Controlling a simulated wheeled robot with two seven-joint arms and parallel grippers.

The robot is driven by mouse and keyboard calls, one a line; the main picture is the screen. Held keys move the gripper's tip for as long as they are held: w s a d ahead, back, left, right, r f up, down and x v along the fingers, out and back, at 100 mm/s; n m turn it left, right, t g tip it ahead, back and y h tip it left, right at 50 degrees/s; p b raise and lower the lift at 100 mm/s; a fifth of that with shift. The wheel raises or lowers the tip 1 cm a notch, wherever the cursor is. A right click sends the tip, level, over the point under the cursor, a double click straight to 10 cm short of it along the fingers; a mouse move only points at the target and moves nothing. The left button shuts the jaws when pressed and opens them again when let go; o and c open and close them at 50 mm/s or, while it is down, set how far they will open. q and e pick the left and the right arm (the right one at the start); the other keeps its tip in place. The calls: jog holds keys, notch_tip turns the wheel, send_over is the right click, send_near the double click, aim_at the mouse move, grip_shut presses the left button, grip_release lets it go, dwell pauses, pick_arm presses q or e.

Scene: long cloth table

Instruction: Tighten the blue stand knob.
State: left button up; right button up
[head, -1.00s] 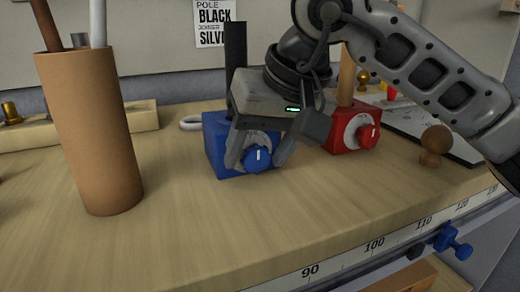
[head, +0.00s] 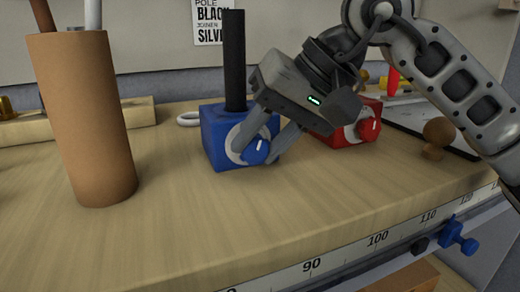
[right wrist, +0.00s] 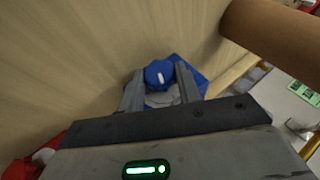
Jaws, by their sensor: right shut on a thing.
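The blue stand (head: 212,140) is a blue block on the wooden table with a black pole (head: 234,60) standing upright in it. Its blue knob (head: 256,151) has a white pointer mark and sits in front of a pale round dial. My right gripper (head: 258,154) is shut on the knob, a finger on each side, with its body tilted down to the right. In the right wrist view the knob (right wrist: 158,73) lies between the two fingers, and the block is partly hidden behind them. My left gripper is in neither view.
A red stand (head: 340,137) with a red knob (head: 369,130) is close on the right, partly behind my gripper. A brown cylinder (head: 85,120) holding rods stands left. A wooden peg (head: 436,135) is at right. The table front is clear, with a ruler (head: 350,248) along its edge.

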jog(key=shift+d+f+y+b, duration=0.1)
jog(key=shift+f+y+b, duration=0.15)
jog(key=shift+y+b, duration=0.35)
jog(key=shift+w+y, duration=0.1)
jog(key=shift+y, duration=0.2)
jog(key=shift+d+m+g+y+b, duration=0.1)
jog(key=shift+m+g+y+b, duration=0.25)
jog(key=shift+b, duration=0.25)
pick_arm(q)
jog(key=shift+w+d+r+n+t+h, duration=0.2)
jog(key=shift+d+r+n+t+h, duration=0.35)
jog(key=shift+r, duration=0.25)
pick_arm(e)
jog(key=shift+r+y, duration=0.1)
jog(key=shift+y, duration=0.25)
